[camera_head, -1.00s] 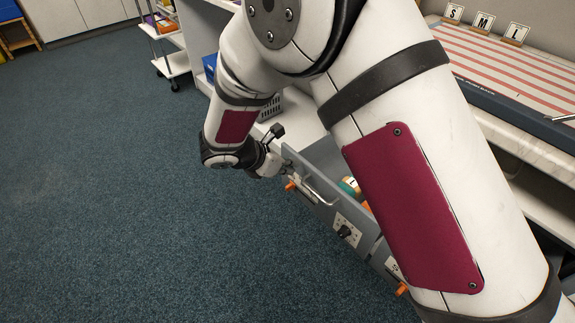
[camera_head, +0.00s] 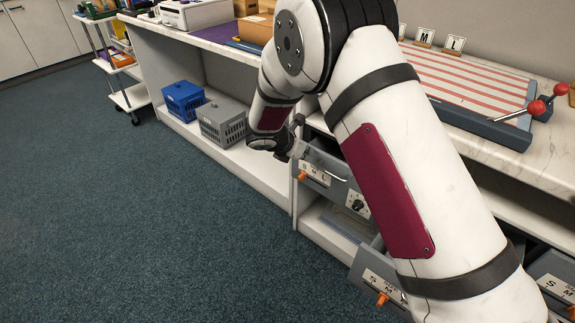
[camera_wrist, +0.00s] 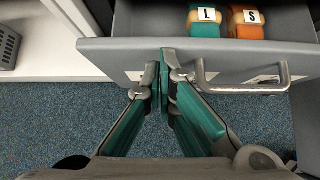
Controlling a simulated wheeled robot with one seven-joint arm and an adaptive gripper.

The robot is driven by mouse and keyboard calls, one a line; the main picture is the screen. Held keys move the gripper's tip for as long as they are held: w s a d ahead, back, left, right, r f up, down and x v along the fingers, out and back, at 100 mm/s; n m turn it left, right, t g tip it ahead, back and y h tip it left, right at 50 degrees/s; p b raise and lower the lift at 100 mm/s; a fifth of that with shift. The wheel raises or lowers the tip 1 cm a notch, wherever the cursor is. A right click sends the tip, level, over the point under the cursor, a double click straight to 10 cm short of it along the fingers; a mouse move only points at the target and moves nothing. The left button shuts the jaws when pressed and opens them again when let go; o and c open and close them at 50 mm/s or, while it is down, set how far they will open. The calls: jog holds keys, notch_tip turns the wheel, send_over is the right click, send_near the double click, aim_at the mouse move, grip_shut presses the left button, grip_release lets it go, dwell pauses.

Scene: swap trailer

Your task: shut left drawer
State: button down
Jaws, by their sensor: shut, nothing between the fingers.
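The left drawer (camera_head: 340,189) is a grey drawer under the bench, with a metal handle, an S M L label and an orange tab on its front. In the wrist view the drawer front (camera_wrist: 110,50) spans the picture, and the drawer stands open. A green roll marked L (camera_wrist: 206,28) and an orange roll marked S (camera_wrist: 262,27) lie inside. My gripper (camera_wrist: 164,70) is shut and empty, its fingertips at the drawer front just left of the handle (camera_wrist: 243,88). I cannot tell whether they touch. My arm hides part of the drawer in the head view.
Another grey drawer (camera_head: 368,268) sticks out lower right, partly behind my arm. A blue crate (camera_head: 183,98) and a grey crate (camera_head: 222,122) stand on the low shelf. A striped board (camera_head: 470,85) lies on the bench. The floor (camera_head: 130,220) at left is clear.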

jog(key=w+d, duration=0.4)
jog(key=w, duration=0.2)
jog(key=shift+d, duration=0.35)
jog(key=shift+d, duration=0.1)
